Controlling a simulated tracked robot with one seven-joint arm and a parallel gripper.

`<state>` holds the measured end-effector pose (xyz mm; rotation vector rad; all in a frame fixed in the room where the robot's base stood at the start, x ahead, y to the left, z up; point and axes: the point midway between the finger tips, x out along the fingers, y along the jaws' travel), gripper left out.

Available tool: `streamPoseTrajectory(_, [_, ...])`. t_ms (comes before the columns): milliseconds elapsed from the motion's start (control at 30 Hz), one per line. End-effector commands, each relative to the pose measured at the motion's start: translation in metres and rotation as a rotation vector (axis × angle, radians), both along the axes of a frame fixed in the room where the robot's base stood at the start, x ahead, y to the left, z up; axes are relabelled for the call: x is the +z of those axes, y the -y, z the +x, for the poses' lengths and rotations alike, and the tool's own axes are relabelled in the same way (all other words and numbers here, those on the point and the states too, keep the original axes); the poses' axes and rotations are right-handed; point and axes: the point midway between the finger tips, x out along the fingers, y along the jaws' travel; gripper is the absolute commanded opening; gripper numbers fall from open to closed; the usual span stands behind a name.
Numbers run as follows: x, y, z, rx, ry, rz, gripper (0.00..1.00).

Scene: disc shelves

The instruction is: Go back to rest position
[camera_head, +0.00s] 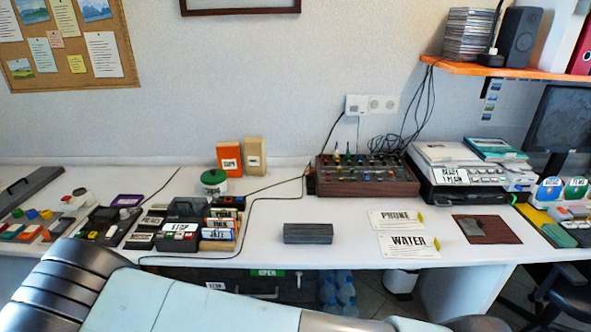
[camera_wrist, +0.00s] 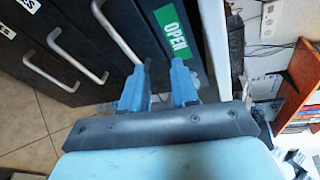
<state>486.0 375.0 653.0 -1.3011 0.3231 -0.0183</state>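My gripper (camera_wrist: 159,78) shows in the wrist view, its two blue-grey fingers apart with a gap between them and nothing held. Behind the fingers is a dark drawer cabinet (camera_wrist: 85,22) with pale bar handles and a green OPEN label (camera_wrist: 174,32). In the head view my arm lies across the bottom of the picture, and my gripper is out of sight there. The same green label (camera_head: 266,273) shows under the desk, partly above my arm.
A white desk (camera_head: 350,250) runs along the wall, holding a grey block (camera_head: 308,233), PHONE (camera_head: 396,219) and WATER (camera_head: 408,245) cards, a control box (camera_head: 368,180) and a printer (camera_head: 465,180). Blue bottles (camera_head: 337,288) stand beneath. An orange shelf (camera_head: 510,68) is at upper right.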

Motion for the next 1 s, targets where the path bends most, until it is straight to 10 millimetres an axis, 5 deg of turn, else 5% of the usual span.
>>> streamPoseTrajectory(500, [0.139, 0.076, 0.064, -0.642, 0.102, 0.578, 0.29])
streamPoseTrajectory(1000, [0.253, 0.174, 0.082, -1.229, 0.306, 1.103, 0.29])
